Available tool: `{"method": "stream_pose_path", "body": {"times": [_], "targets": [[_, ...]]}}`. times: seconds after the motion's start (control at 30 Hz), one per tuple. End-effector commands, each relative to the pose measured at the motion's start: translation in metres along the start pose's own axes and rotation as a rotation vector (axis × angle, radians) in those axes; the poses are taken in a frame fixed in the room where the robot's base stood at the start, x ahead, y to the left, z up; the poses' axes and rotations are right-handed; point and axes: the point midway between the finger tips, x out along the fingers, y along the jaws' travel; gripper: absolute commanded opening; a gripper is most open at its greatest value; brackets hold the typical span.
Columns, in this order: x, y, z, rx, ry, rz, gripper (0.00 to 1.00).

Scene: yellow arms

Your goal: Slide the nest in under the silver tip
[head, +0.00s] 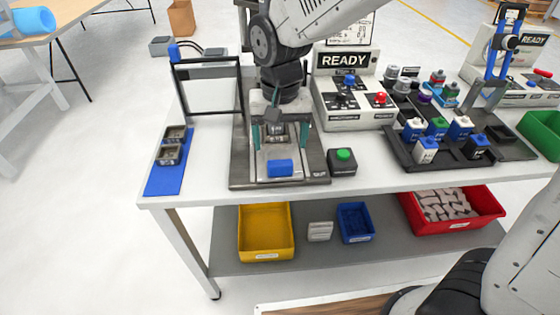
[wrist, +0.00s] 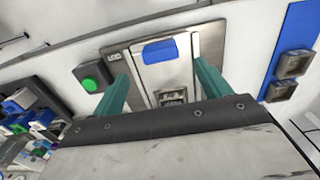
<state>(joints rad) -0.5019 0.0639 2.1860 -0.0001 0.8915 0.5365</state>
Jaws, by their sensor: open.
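The nest (head: 276,131) is a small grey metal holder on the slide plate of the press station, and it also shows in the wrist view (wrist: 172,97). A blue block (head: 280,168) sits at the front end of that plate, and it also shows in the wrist view (wrist: 160,50). My gripper (head: 279,137) has teal fingers, open and spread on either side of the nest. I cannot tell whether they touch anything. In the wrist view, my gripper (wrist: 162,72) shows nothing held. The silver tip cannot be made out; my arm covers the middle of the station.
A green button box (head: 342,161) stands right of the station. A blue mat (head: 165,180) with two grey holders lies left, near a dark upright frame (head: 181,90). The READY control box (head: 352,110) and a black tray (head: 400,155) of blocks stand right.

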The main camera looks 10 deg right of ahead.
Motion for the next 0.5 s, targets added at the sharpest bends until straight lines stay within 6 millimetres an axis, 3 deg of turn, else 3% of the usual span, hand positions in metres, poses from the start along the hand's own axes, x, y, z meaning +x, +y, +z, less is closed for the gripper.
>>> {"method": "stream_pose_path", "body": {"times": [0.5], "targets": [[0.070, 0.000, 0.000, 0.000, -0.002, 0.001, 0.76]]}}
